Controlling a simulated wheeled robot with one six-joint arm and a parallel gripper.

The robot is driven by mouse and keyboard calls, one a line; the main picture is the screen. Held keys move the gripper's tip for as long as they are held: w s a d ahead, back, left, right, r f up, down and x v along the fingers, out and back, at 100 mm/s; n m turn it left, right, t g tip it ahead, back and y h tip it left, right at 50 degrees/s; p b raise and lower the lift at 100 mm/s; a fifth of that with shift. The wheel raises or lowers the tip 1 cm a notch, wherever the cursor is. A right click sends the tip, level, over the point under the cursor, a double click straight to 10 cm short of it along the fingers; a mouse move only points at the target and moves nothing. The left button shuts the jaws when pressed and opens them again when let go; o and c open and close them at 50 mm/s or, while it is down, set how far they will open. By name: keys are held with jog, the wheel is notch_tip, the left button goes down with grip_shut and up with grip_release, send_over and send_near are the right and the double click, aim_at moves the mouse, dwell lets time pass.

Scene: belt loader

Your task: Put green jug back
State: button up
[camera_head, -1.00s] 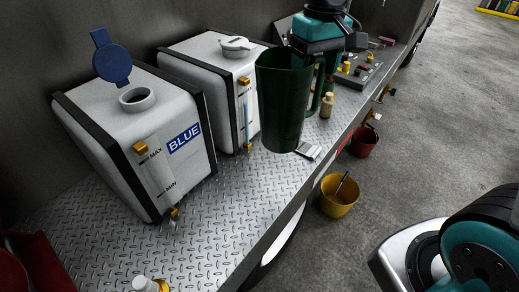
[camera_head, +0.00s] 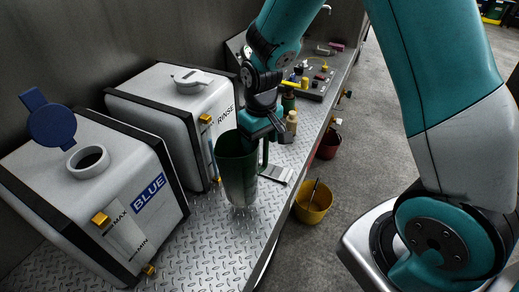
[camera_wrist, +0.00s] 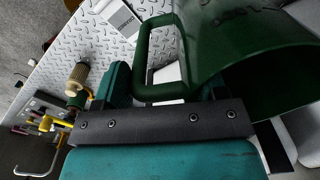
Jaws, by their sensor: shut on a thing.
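The dark green jug (camera_head: 236,166) is upright, in front of the tank marked RINSE. It also shows large at the upper right of the wrist view (camera_wrist: 225,35), with its open mouth toward the camera. My gripper (camera_head: 262,132) is shut on the jug's handle (camera_wrist: 143,62). The jug's base is at or just above the checker-plate deck (camera_head: 222,245); I cannot tell whether it touches. The fingertips are partly hidden by the handle and jug.
The RINSE tank (camera_head: 165,115) stands close behind the jug, the BLUE tank (camera_head: 90,200) to the left. A white-and-grey card (camera_head: 275,174) and a small tan-topped bottle (camera_head: 291,122) are right of it. A yellow bucket (camera_head: 313,203) hangs beyond the deck edge. Front deck is clear.

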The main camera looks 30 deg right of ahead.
jog(key=p, duration=0.1)
send_over(260, 170)
jog(key=shift+f, duration=2.5)
jog(key=o, duration=1.4)
jog(key=shift+o, duration=0.2)
notch_tip(260, 170, up, 11)
jog(key=b, duration=0.2)
jog(key=shift+d+b, duration=0.1)
jog(key=shift+b, duration=0.2)
jog(key=s+a+r+n+y, duration=0.1)
jog(key=s+a+r, duration=0.2)
jog(key=s, duration=0.4)
jog(key=s+a+r+n+y, duration=0.1)
jog(key=s+a+r+n, duration=0.1)
jog(key=s, duration=0.5)
jog(key=s+a+r+n+y, duration=0.1)
jog(key=s+a+r+y, duration=0.1)
jog(key=s+a+r, duration=0.2)
notch_tip(260, 170, up, 2)
jog(key=s, duration=0.3)
jog(key=shift+a+n, duration=0.35)
jog(key=shift+n, duration=0.05)
